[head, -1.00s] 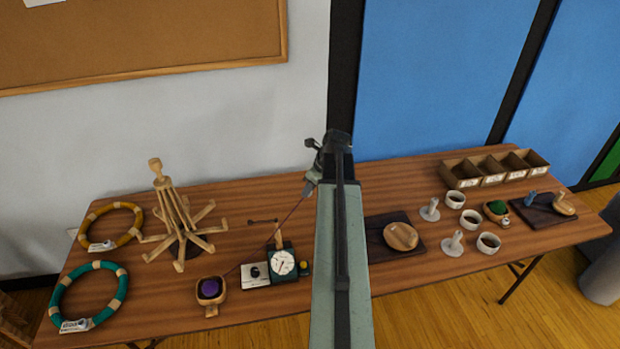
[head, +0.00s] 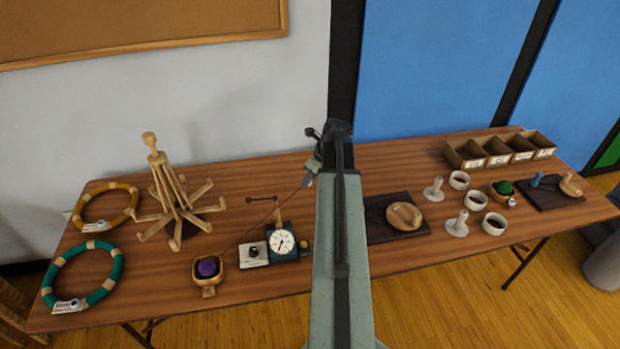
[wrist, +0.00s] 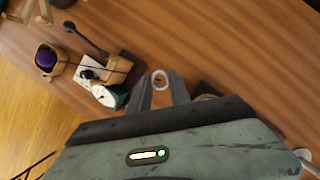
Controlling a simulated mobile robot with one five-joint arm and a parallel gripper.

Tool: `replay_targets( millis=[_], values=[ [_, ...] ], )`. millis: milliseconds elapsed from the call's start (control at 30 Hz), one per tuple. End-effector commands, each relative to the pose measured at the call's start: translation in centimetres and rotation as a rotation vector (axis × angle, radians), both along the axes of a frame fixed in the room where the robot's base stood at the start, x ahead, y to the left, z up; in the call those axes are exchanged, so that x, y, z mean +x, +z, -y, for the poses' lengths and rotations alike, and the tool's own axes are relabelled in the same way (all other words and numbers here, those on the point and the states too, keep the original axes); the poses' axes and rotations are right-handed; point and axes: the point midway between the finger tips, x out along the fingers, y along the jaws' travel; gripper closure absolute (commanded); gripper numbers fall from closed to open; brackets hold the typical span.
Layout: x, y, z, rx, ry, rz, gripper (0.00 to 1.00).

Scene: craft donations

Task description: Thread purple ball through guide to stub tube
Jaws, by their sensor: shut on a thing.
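The purple ball (head: 208,266) sits in a wooden holder (head: 208,288) at the table's front left; the ball also shows in the wrist view (wrist: 46,59). A thin dark strand (head: 248,234) runs from it up to my gripper (head: 310,178). The guide seems to be the thin dark arm (head: 262,199) on a wooden post by the dial; I cannot tell whether the strand passes through it. My gripper is shut above the table, apparently on the strand's end, with a pale ring (wrist: 160,79) at its fingertips. White upright stubs (head: 433,188) stand to the right; which is the stub tube is unclear.
A dial box (head: 284,244) stands right of the ball. A wooden winder (head: 174,205) and two wrapped rings (head: 84,278) fill the left. Dark mats, several white cups (head: 470,202) and a divided box (head: 500,150) are at the right. My arm hides mid-table.

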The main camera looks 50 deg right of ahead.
Motion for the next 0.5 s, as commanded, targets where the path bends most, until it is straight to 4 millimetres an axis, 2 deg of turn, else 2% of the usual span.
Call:
replay_targets(
  millis=[33, 367, 500],
  values=[
    [0.0, -0.9, 0.0, 0.0, 0.0, 0.0, 1.0],
    [0.0, -3.5, 0.0, 0.0, -0.001, 0.0, 1.0],
    [-0.9, -3.0, 1.0, 0.0, -0.003, 0.0, 1.0]
  ],
)
